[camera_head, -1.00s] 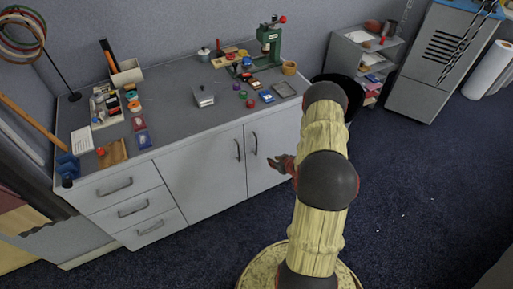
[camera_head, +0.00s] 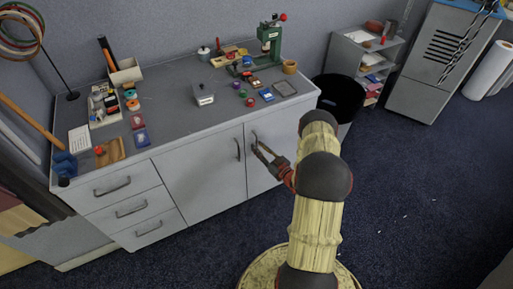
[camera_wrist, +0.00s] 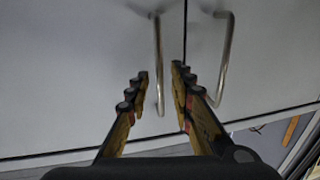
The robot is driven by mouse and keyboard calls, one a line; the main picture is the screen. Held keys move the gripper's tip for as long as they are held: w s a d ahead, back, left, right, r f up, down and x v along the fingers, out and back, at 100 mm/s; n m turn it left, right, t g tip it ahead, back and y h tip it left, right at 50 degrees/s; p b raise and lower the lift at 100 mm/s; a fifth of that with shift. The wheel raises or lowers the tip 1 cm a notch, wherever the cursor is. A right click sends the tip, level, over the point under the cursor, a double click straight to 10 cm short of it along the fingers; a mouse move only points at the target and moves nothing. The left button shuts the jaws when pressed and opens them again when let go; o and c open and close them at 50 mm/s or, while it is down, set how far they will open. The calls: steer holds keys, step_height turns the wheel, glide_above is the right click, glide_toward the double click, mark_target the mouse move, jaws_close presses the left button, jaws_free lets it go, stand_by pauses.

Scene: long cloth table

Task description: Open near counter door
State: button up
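The counter has two light grey doors side by side, both closed. The left door (camera_head: 203,172) has a dark vertical handle (camera_head: 238,149). The right door (camera_head: 259,175) has a similar handle (camera_head: 254,138). One bar handle (camera_wrist: 160,65) appears between the fingertips; contact cannot be told. The other handle (camera_wrist: 226,60) is to the right, outside the fingers. My arm hides part of the right door.
Drawers (camera_head: 131,207) with handles are left of the doors. The countertop (camera_head: 180,112) carries small items and a green press (camera_head: 270,42). A black bin (camera_head: 340,95) stands right of the counter. The blue carpet (camera_head: 420,190) at right is mostly clear.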

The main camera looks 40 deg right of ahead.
steer(key=shift+w, duration=1.1)
steer(key=shift+c, duration=1.2)
jaws_close()
